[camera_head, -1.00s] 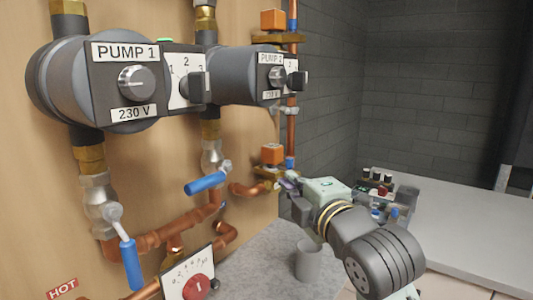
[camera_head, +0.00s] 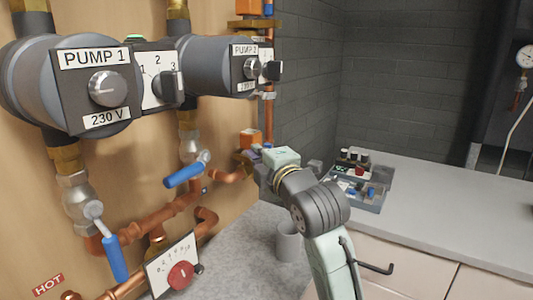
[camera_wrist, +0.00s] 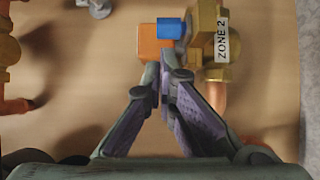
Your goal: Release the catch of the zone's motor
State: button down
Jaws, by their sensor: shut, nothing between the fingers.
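In the wrist view the zone's orange motor (camera_wrist: 148,40) sits beside a brass valve body (camera_wrist: 207,35) with a "ZONE 2" label (camera_wrist: 222,41). A small blue catch (camera_wrist: 171,28) is on the motor's side towards the brass. The catch is too small to make out there.
Pump 1 (camera_head: 95,85) and Pump 2 (camera_head: 225,65) stick out from the wooden panel. Blue-handled valves (camera_head: 184,175) and a red dial (camera_head: 181,275) are below them. A grey cup (camera_head: 288,241) and a tray of parts (camera_head: 358,190) stand on the worktop.

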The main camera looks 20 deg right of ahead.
jog(key=shift+w, duration=0.8)
jog(key=shift+s+d+b, duration=0.6)
jog(key=shift+s+d, duration=0.2)
jog(key=shift+d, duration=0.1)
jog(key=shift+d, duration=0.1)
